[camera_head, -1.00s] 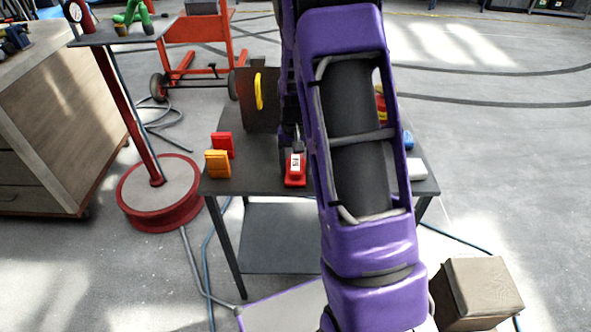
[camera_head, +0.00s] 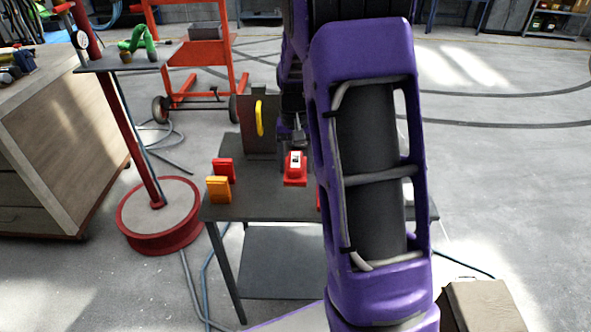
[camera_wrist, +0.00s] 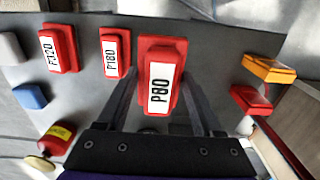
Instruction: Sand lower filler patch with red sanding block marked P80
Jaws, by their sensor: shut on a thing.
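My gripper (camera_wrist: 165,92) is shut on the red sanding block (camera_wrist: 160,75) marked P80, with a finger on each side. The block's white label faces the wrist camera. In the head view the held block (camera_head: 295,167) shows below the fingers, and it appears raised above the dark table. A dark upright panel (camera_head: 259,142) stands at the back of the table, behind and left of the block, with a yellow oblong patch (camera_head: 260,118) on it. I cannot make out a separate lower filler patch. The block is apart from the panel.
Red blocks marked P180 (camera_wrist: 115,55) and P320 (camera_wrist: 60,50) lie on the table (camera_head: 255,206). Orange (camera_head: 218,190) and red (camera_head: 223,168) pieces stand at left. My arm hides the table's right side.

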